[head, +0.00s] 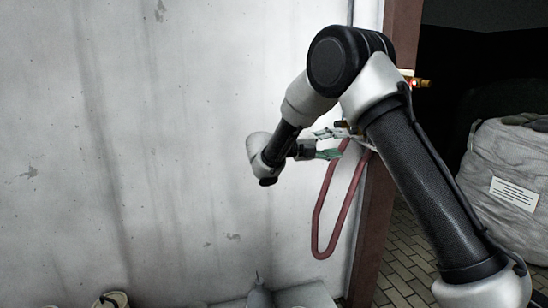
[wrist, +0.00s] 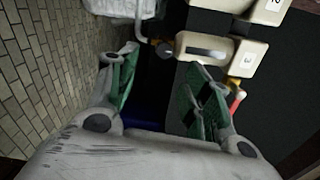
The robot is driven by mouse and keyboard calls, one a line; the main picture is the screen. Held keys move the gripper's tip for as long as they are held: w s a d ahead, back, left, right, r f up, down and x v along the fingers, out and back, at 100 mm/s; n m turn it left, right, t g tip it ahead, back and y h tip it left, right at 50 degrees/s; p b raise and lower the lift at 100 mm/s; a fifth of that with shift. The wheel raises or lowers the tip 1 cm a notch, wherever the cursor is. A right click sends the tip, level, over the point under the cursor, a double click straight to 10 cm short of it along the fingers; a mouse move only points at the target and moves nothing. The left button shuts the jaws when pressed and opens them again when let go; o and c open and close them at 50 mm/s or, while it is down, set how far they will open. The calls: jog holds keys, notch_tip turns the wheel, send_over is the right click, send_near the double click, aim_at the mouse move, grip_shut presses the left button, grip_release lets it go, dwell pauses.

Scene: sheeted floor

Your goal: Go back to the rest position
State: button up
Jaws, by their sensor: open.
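My gripper (head: 338,143) is in front of the pale wall, near the reddish-brown post, at the end of my raised and bent arm. Its two green-padded fingers are spread apart in the head view. In the wrist view my gripper (wrist: 160,62) also has its fingers apart, with nothing held between them. My forearm and elbow hide part of the post and of what is behind them.
A dark red hose loop (head: 318,225) hangs just below my gripper. A brass fitting (head: 420,83) shows beside my arm. A white sack (head: 507,175) stands at the right on paving.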

jog(key=s+d+f+m+g+y, duration=0.3)
jog(key=s+f+m+y, duration=0.15)
jog(key=s+m, duration=0.3)
jog(key=s+d+f+m+g+y, duration=0.25)
jog(key=s+f+m, duration=0.3)
jog(key=m, duration=0.35)
jog(key=s+d+r+m+t+y, duration=0.1)
jog(key=s+r+m+t+y, duration=0.1)
jog(key=s+m, duration=0.4)
jog(key=s+d+r+m+t+y, duration=0.2)
jog(key=s+r+m+y, duration=0.2)
jog(key=s+m, duration=0.3)
jog(key=s+d+r+m+t+y, duration=0.2)
jog(key=s+m, duration=0.5)
jog(key=s, duration=0.6)
jog(key=shift+r+y, duration=0.55)
jog(key=shift+y, duration=0.65)
